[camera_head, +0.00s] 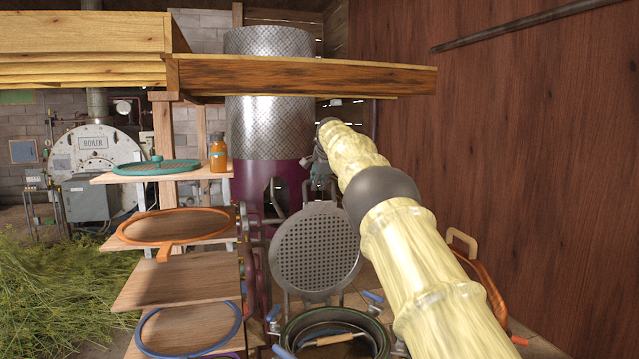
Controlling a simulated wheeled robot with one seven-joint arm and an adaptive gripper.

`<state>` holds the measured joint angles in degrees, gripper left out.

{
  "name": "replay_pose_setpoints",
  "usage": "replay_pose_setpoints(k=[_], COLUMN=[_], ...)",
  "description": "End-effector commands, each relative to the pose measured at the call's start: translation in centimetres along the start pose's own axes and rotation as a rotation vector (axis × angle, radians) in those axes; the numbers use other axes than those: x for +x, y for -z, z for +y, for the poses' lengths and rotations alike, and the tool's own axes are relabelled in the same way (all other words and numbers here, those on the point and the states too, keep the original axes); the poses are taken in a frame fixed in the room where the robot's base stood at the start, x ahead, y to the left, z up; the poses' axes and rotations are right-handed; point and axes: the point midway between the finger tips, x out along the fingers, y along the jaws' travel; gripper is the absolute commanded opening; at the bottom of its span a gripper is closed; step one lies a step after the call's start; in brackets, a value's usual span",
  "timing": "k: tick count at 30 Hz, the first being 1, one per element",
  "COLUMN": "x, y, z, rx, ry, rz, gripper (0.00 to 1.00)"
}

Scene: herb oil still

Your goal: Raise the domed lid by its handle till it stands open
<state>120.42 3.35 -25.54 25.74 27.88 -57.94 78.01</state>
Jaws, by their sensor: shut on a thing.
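The domed lid (317,252) appears to be the round grey piece standing steeply tilted behind the open pot (337,318). Its flat, perforated side faces me, so its dome is hidden behind it. My gripper (320,182) is small and dark at the far end of my arm, by the lid's top edge. It is shut, apparently on the lid's handle, but the handle itself is hidden. The pot's dark round mouth is uncovered, with a wooden-handled thing inside.
Shelves with an orange hoop (175,227), a blue hoop (188,330), a teal lid (156,167) and an orange bottle (218,153) stand at left. A wooden beam (300,76) crosses above. A tall metal column (270,95) stands behind; a wooden wall (540,150) closes the right.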

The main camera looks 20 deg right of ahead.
Motion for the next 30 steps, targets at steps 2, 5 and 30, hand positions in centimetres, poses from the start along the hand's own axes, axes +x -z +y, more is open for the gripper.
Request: replay_pose_setpoints(k=[2,5,30], x=[0.1,0.1,-5.3], y=[0.2,0.1,0.0], z=[0.1,0.0,-0.1], rx=[0.001,0.0,0.0], ry=[-0.001,-0.001,0.0], rz=[0.002,0.001,-0.002], gripper=[0.17,0.25,0.25])
